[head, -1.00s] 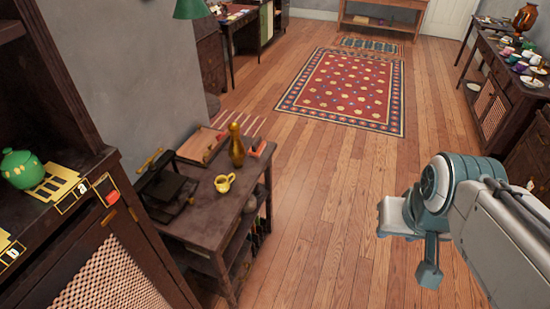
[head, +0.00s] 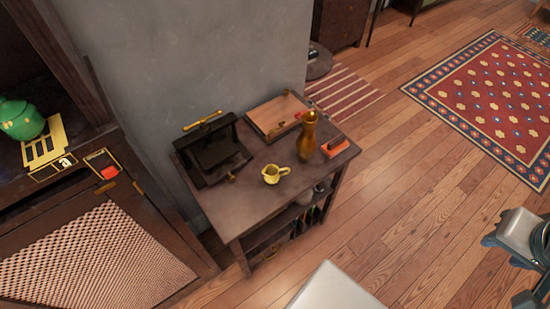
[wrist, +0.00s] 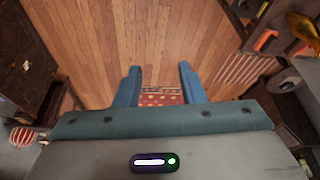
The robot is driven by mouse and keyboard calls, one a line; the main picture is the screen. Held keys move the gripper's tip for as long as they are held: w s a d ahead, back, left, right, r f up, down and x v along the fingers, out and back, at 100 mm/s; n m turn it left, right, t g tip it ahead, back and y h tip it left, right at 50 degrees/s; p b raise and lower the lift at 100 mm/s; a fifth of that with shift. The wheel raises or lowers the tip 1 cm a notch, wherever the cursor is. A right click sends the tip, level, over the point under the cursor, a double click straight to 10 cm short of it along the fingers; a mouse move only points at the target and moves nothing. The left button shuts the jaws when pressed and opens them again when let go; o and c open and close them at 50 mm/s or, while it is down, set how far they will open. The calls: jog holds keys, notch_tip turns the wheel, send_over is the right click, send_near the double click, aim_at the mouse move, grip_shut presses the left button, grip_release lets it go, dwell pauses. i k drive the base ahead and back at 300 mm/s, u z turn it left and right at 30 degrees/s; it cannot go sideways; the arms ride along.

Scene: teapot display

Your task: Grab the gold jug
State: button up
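A small gold jug (head: 275,174) with a handle stands upright on a dark wooden side table (head: 238,212). A taller gold vase-like vessel (head: 306,135) stands just behind it to the right. In the wrist view, a gold object (wrist: 303,30), probably the tall vessel, is cut off at the upper right; I cannot make out the small jug there. My gripper (wrist: 160,86) is open, with nothing between its two blue fingers but floor and rug behind. In the head view my arm is at the lower right edge, well apart from the table.
The table also holds a black box-like device (head: 213,153), a wooden tray (head: 278,115) and an orange-red object (head: 335,147). A cabinet with a green pot (head: 20,119) stands at left. Open wooden floor (head: 420,200) lies right of the table.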

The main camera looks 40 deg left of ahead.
aim_at(272, 175)
jog(key=u, duration=0.75)
jog(key=i, duration=0.85)
jog(key=u, duration=0.85)
